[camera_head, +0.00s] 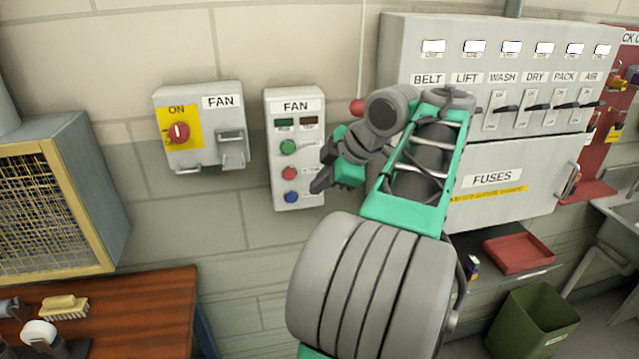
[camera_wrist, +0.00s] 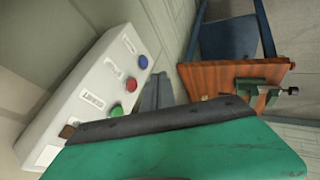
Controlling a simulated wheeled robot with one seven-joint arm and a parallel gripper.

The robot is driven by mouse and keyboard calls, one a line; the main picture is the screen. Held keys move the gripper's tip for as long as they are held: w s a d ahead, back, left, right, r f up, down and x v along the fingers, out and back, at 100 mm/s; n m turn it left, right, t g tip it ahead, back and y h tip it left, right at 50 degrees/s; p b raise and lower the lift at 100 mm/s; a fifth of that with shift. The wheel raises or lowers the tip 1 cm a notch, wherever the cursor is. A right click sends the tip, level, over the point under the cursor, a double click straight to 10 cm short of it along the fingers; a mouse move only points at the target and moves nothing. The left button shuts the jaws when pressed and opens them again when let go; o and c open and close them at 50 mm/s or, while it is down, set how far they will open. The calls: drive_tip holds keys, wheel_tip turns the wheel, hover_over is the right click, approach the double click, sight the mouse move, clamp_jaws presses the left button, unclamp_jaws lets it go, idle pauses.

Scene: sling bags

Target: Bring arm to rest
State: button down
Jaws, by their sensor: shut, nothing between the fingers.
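My gripper (camera_head: 321,183) is shut and empty in the head view, in front of the right edge of the grey FAN button box (camera_head: 297,107). The box has a green, a red and a blue button and two small indicator windows, one green and one dark. In the wrist view the same box (camera_wrist: 70,115) shows tilted at the left, beside my gripper (camera_wrist: 152,88). I cannot tell whether the fingertips touch the box. My arm rises from the bottom middle and hides part of the wall and the large panel.
A FAN isolator (camera_head: 205,150) with a red knob is at left. A fuse and switch panel (camera_head: 545,208) is at right, above a red tray (camera_head: 518,254) and a green bin (camera_head: 536,325). A wooden bench (camera_head: 140,312) and mesh-fronted unit (camera_head: 112,200) stand at lower left.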

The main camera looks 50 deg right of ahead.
idle(0.4)
drive_tip(key=s+d+f+m+g+h, duration=0.1)
drive_tip(key=s+d+f+m, duration=0.2)
drive_tip(key=f+m, duration=0.4)
drive_tip(key=s+d+f+m+g+h, duration=0.1)
drive_tip(key=s+d+f+m, duration=0.25)
drive_tip(key=m, duration=0.45)
drive_tip(key=s+a+f+m+g, duration=0.3)
drive_tip(key=a+f+m, duration=0.2)
drive_tip(key=a+f, duration=0.2)
drive_tip(key=w+a+n, duration=0.2)
drive_tip(key=a+n, duration=0.1)
drive_tip(key=a, duration=0.7)
drive_tip(key=w+a+r+n+t+y, duration=0.1)
drive_tip(key=w+a+n, duration=0.1)
drive_tip(key=a, duration=0.8)
drive_tip(key=w+a+n, duration=0.3)
drive_tip(key=a+n, duration=0.2)
drive_tip(key=a, duration=0.5)
drive_tip(key=shift+a+r+t, duration=0.15)
drive_tip(key=shift+a+t, duration=0.05)
drive_tip(key=shift+t, duration=0.2)
